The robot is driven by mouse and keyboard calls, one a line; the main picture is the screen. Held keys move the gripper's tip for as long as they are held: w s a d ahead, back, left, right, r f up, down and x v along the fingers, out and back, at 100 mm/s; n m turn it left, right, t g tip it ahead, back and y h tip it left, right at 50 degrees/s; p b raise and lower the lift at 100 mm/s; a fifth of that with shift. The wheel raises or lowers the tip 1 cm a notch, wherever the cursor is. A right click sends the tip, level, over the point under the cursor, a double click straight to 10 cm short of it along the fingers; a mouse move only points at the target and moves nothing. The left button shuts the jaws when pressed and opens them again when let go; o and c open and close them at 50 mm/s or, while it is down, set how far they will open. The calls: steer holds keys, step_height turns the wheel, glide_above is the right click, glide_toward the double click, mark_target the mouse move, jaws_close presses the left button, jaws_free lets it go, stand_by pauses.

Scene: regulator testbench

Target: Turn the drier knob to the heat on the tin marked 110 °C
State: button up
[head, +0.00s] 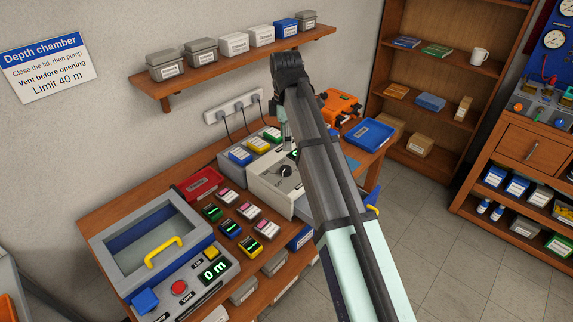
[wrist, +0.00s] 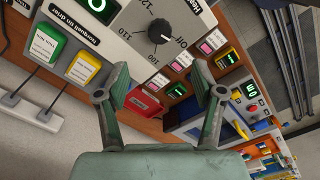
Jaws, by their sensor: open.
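The drier (head: 262,183) is a pale box on the bench, partly hidden by my arm in the head view. Its dark round knob (wrist: 160,31) shows in the wrist view, with dial marks 100, 110, 120 and Off around it. The knob's white mark seems to point toward Off. Green (wrist: 45,45) and yellow (wrist: 84,66) tins with white labels stand beside the drier; a blue tin (head: 240,156) is with them in the head view. Their label text is too small to read.
Small devices with green displays (head: 230,228) and pink-labelled ones stand in front. A red tray (head: 201,184) and the depth chamber (head: 150,245) are to the left. An orange case (head: 340,106) and blue tray (head: 370,133) are behind. A shelf (head: 240,62) hangs above.

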mark_target(286, 169)
step_height(286, 169, down, 12)
steer(key=p, duration=0.2)
steer(key=shift+r+p, duration=0.2)
steer(key=shift+p, duration=0.1)
steer(key=c, duration=1.1)
